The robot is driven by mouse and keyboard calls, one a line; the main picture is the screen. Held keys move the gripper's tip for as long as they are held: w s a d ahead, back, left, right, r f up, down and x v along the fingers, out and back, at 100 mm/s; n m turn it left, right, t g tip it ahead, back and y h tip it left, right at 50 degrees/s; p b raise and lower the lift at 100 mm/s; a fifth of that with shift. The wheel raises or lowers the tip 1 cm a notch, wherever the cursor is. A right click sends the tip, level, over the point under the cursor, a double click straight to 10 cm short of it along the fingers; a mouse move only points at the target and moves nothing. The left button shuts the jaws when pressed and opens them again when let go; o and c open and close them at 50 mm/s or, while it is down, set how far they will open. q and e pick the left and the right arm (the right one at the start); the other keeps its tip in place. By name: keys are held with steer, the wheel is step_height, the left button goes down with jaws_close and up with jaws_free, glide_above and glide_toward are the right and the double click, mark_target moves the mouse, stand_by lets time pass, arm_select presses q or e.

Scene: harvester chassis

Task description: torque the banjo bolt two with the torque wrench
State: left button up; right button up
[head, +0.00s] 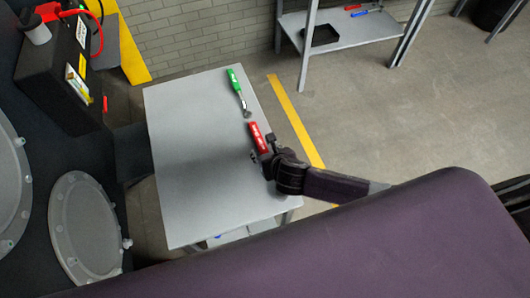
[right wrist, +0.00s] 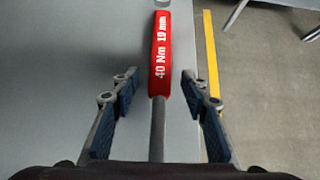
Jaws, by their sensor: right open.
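A torque wrench with a red handle (head: 258,137) lies near the right edge of the grey table (head: 185,180). In the right wrist view its handle (right wrist: 160,55) reads "40 Nm 19 mm", and its grey shaft runs down between my fingers. My right gripper (head: 263,150) is open, with one finger on each side of the shaft and a gap to both; it also shows in the right wrist view (right wrist: 160,88). I cannot tell its exact height over the table. The wrench's head is hidden. I cannot make out banjo bolt two. My left gripper is not in view.
A green-handled wrench (head: 235,79) lies farther back on the table. The dark machine with a black box (head: 58,85) and round covers (head: 85,225) stands at the left. A shelf (head: 350,35) with a black tray (head: 320,36) stands at the back. The table's left part is clear.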

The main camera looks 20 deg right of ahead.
mark_target(265, 151)
jaws_close()
stand_by(0.3)
steer(key=shift+r, duration=0.15)
steer(key=shift+w+r, duration=0.1)
steer(key=shift+r, duration=0.3)
step_height(265, 151, up, 19)
stand_by(0.4)
steer(key=c, duration=0.7)
jaws_free()
jaws_close()
steer(key=shift+r+b, duration=0.1)
steer(key=shift+b, duration=0.2)
